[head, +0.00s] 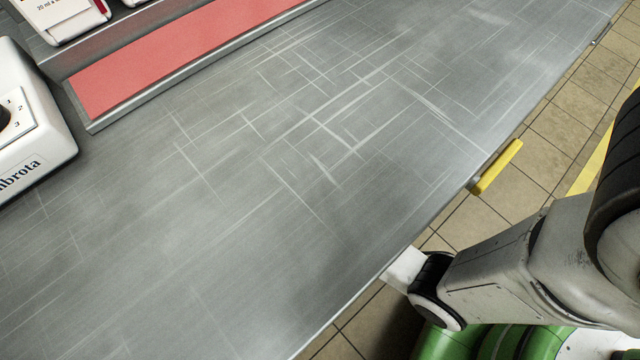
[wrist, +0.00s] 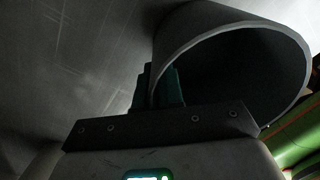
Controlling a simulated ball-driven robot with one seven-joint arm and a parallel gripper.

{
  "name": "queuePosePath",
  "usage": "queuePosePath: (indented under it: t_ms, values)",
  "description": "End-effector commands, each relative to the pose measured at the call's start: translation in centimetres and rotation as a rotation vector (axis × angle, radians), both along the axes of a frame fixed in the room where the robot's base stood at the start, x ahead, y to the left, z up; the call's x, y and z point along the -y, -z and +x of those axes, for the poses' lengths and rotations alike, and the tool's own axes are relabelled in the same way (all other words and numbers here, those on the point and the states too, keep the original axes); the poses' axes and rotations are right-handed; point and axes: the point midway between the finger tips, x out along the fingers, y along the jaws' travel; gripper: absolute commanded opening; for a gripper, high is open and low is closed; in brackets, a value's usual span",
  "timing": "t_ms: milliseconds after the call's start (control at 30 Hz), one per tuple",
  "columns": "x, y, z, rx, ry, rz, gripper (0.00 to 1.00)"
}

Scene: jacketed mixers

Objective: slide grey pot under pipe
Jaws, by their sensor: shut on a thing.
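A grey pot (wrist: 190,28) fills the upper right of the dim wrist view, with its round open rim facing the camera. My gripper (wrist: 160,86) has teal fingers and is shut on the pot's wall at the left side of the rim, one finger outside and one inside. The inside of the pot is dark. In the head view neither the pot nor my gripper shows; only part of my arm is seen at the lower right, by the table edge. No pipe shows in either view.
A scratched grey metal worktop (head: 300,170) is bare across its middle. A white device with a dial (head: 30,120) stands at the left, beside a red strip (head: 180,55) in a metal frame. White packets (head: 60,15) lie behind. A yellow piece (head: 497,167) sits at the right edge.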

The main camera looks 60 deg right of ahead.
Motion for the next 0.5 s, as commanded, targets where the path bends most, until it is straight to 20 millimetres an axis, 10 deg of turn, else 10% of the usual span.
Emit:
queuePosePath:
  t_ms: [400, 500]
  values:
    - [-0.51, 0.01, -0.04, -0.001, 0.001, 0.000, 0.00]
    - [-0.51, 0.01, -0.04, -0.001, 0.001, 0.000, 0.15]
